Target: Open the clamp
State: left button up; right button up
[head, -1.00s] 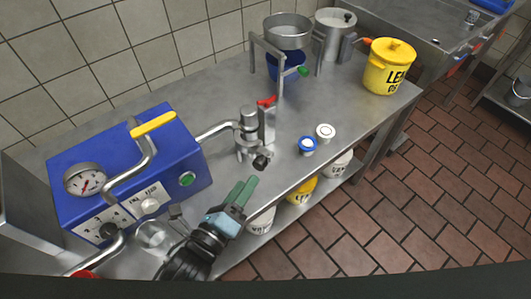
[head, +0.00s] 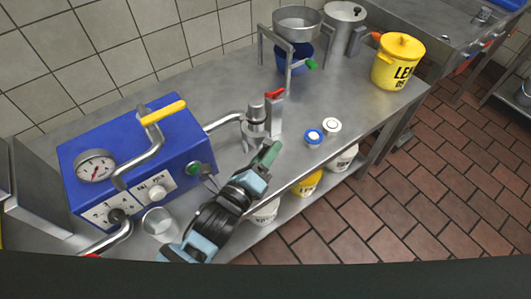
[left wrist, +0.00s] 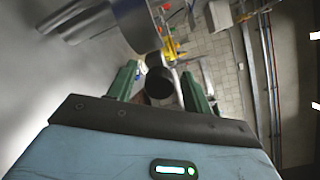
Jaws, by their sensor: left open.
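The metal clamp (head: 256,124) stands on the steel bench at the end of a pipe, with a red lever (head: 275,93) on top. My left gripper (head: 266,152) is at the near side of the clamp, its green fingers pointing at it. In the left wrist view a dark round knob (left wrist: 160,84) shows between the two green fingers (left wrist: 158,88), with visible gaps on either side. The fingers are open and do not visibly grip it. In the head view the gripper hides this knob. My right gripper is not in view.
A blue machine (head: 135,160) with a gauge and a yellow-handled lever stands left of the clamp. A clear cup (head: 159,223) is near its front. A yellow bucket (head: 397,62) stands farther right.

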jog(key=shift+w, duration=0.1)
pick_arm(q)
jog(key=c, duration=0.7)
grip_shut()
jog(key=shift+s+a+r+m+g+h+p, duration=0.25)
jog(key=shift+a+m+g+h+p, duration=0.3)
jog(key=shift+h+p, duration=0.25)
jog(key=shift+s+a+f+m+g+h+p, duration=0.1)
jog(key=shift+a+m+g+h+p, duration=0.25)
jog(key=shift+m+h, duration=0.15)
jog(key=shift+s+f, duration=0.1)
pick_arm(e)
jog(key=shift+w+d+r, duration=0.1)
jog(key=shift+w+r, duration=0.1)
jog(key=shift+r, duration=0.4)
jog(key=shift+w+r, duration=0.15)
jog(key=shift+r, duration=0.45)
